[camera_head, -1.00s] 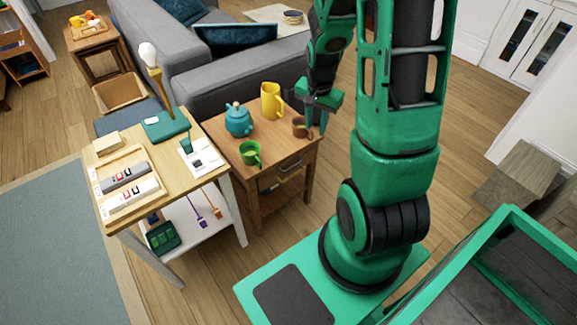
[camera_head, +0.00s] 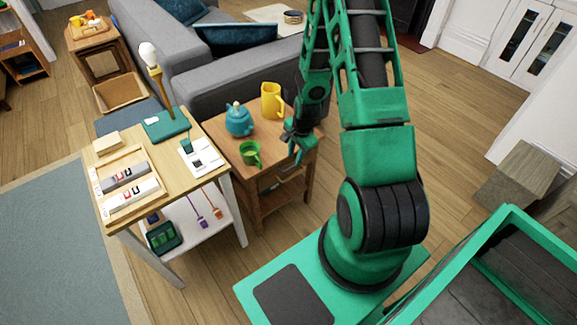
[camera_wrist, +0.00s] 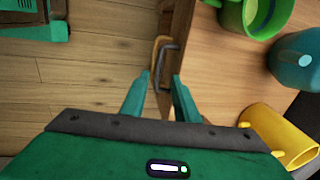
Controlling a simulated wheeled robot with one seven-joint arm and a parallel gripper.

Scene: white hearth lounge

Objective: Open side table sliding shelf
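The wooden side table (camera_head: 218,133) stands left of my arm. Its sliding shelf, a drawer-like front (camera_head: 267,184) under the top, appears flush with the frame. The shelf's handle (camera_wrist: 168,61) is a grey bar in the wrist view, just beyond my fingertips and roughly in line with the gap between them. My gripper (camera_head: 297,152) is at the table's right front side, by the top edge. In the wrist view my gripper (camera_wrist: 158,85) is open, its two green fingers apart with nothing between them. Whether a finger touches the handle, I cannot tell.
On the table top are a teal teapot (camera_head: 239,120), a yellow pitcher (camera_head: 272,101) and a green mug (camera_head: 250,153). A lighter table (camera_head: 175,177) with boxes stands close on the left. A grey sofa (camera_head: 190,65) is behind.

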